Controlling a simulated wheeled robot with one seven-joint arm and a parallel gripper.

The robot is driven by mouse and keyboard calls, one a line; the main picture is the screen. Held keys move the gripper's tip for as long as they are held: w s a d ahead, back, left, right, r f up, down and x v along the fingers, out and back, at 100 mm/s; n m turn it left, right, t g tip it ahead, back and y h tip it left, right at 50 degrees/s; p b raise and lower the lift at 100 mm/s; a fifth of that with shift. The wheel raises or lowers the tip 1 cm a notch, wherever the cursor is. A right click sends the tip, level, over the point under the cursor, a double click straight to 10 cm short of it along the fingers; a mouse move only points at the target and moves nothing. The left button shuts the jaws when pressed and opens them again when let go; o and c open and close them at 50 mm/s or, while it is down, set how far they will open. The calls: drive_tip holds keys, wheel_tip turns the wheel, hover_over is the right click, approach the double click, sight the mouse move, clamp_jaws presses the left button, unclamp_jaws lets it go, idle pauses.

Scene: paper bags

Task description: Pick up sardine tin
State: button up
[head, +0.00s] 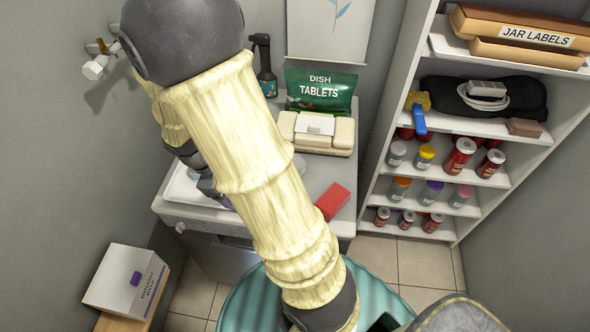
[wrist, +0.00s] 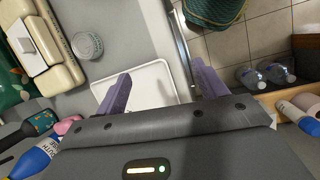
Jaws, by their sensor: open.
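No tin with a readable sardine label shows. A small round grey tin or lidded pot (wrist: 87,45) sits on the counter beside the beige box in the wrist view. A flat red block-shaped item (head: 332,201) lies near the counter's front right in the head view; I cannot tell whether either is the sardine tin. My gripper (wrist: 157,82) is open and empty, its two purple fingers apart above the white tray (wrist: 162,75). The round item is left of and beyond the fingers in the wrist view. In the head view my arm hides much of the counter.
A beige box (head: 338,132), green dish tablets bag (head: 321,90) and spray bottle (head: 263,65) stand at the counter's back. A shelf unit (head: 455,125) with jars stands right. A white box (head: 125,280) is lower left. Clear bottles (wrist: 262,74) lie beyond the counter edge.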

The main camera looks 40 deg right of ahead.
drive_tip(key=w+d+f+n+h+b, duration=0.1)
drive_tip(key=w+d+f+n+h, duration=0.1)
drive_tip(key=h, duration=0.1)
drive_tip(key=w+d+f+n+g+h+b, duration=0.1)
drive_tip(key=w+d+f+n+h, duration=0.1)
drive_tip(key=w+n+h, duration=0.1)
drive_tip(key=w+d+f+n+h+b, duration=0.1)
drive_tip(key=w+d+f+n+h, duration=0.1)
drive_tip(key=w+d+n+h, duration=0.1)
drive_tip(key=shift+w+f+g, duration=0.2)
drive_tip(key=shift+g, duration=0.1)
drive_tip(key=shift+w+n+h, duration=0.25)
drive_tip(key=shift+n+h, duration=0.05)
drive_tip(key=shift+s+r, duration=0.1)
drive_tip(key=shift+s, duration=0.1)
drive_tip(key=p+x, duration=0.1)
drive_tip(key=x, duration=1.1)
drive_tip(key=shift+d, duration=0.15)
drive_tip(key=shift+d, duration=0.1)
drive_tip(key=x, duration=0.2)
drive_tip(key=p+x, duration=0.1)
drive_tip(key=x, duration=0.2)
drive_tip(key=shift+w+f+p, duration=0.1)
drive_tip(key=shift+f+p, duration=0.2)
drive_tip(key=shift+f, duration=0.05)
